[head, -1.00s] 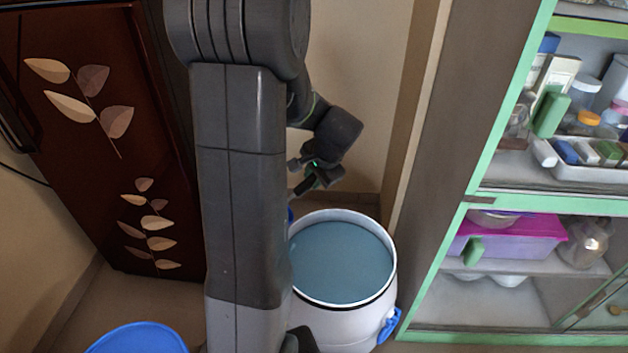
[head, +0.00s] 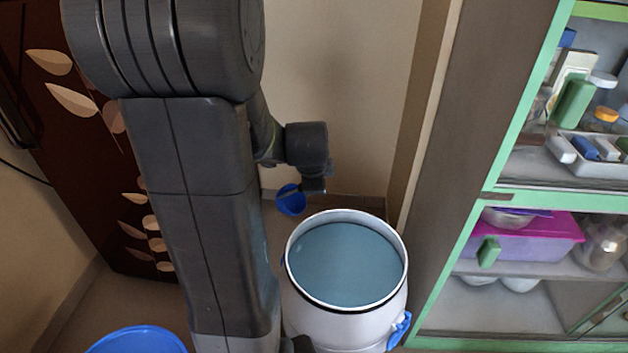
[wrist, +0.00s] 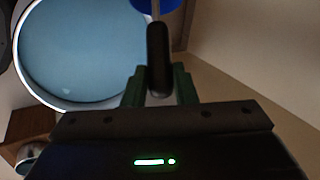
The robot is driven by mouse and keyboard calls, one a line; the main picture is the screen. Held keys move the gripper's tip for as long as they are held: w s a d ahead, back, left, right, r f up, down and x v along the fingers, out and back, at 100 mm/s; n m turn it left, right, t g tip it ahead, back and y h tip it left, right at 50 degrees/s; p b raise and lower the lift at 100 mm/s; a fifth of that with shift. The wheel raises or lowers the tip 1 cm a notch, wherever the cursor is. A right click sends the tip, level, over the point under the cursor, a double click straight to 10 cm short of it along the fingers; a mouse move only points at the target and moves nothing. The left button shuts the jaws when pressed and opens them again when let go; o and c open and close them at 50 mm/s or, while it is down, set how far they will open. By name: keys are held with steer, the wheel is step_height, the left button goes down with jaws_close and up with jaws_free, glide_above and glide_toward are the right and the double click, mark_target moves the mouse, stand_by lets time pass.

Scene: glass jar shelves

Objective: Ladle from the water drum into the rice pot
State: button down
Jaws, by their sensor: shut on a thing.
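The white water drum (head: 345,325) stands on the floor, open at the top, with blue-grey water (head: 348,265) in it; it also shows in the wrist view (wrist: 32,80). My gripper (head: 314,186) is behind the drum's far left rim in the head view. It is shut on the dark handle (wrist: 158,60) of a ladle. The ladle's blue bowl (head: 291,200) appears just past the drum's rim, outside the water; its contents cannot be seen. In the wrist view the bowl (wrist: 152,4) is cut by the top edge. I cannot clearly identify the rice pot.
A blue round container (head: 138,340) is at the lower left. A green-framed shelf (head: 470,225) with jars and boxes stands right of the drum. A dark red leaf-patterned cabinet (head: 80,180) is at left. A small round vessel (wrist: 28,156) shows in the wrist view beside something brown.

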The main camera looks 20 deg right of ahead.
steer(key=shift+a+f+m+h+b, duration=0.1)
steer(key=shift+a+m+h+b, duration=0.2)
steer(key=shift+m, duration=0.2)
steer(key=shift+s+a+m, duration=0.1)
steer(key=shift+a+m, duration=0.05)
steer(key=shift+m, duration=0.15)
steer(key=shift+w+a+r+g+h, duration=0.25)
steer(key=shift+w+a+g+h, duration=0.2)
steer(key=shift+w, duration=0.25)
steer(key=w+r+g+p, duration=0.1)
steer(key=w+a+r+p, duration=0.1)
steer(key=shift+w+a+g+h, duration=0.25)
steer(key=shift+w+g+h, duration=0.05)
steer(key=shift+g+h, duration=0.05)
steer(key=w+a+r+n+g+h+p, duration=0.2)
steer(key=w+p, duration=0.8)
steer(key=p, duration=1)
steer(key=a+r+g+h, duration=0.1)
steer(key=a+r+g, duration=0.1)
steer(key=a+g, duration=0.1)
steer(key=shift+a+r+n+h+p, duration=0.3)
steer(key=shift+a+r+h+p, duration=0.1)
steer(key=shift+a, duration=0.15)
steer(key=shift+f, duration=0.1)
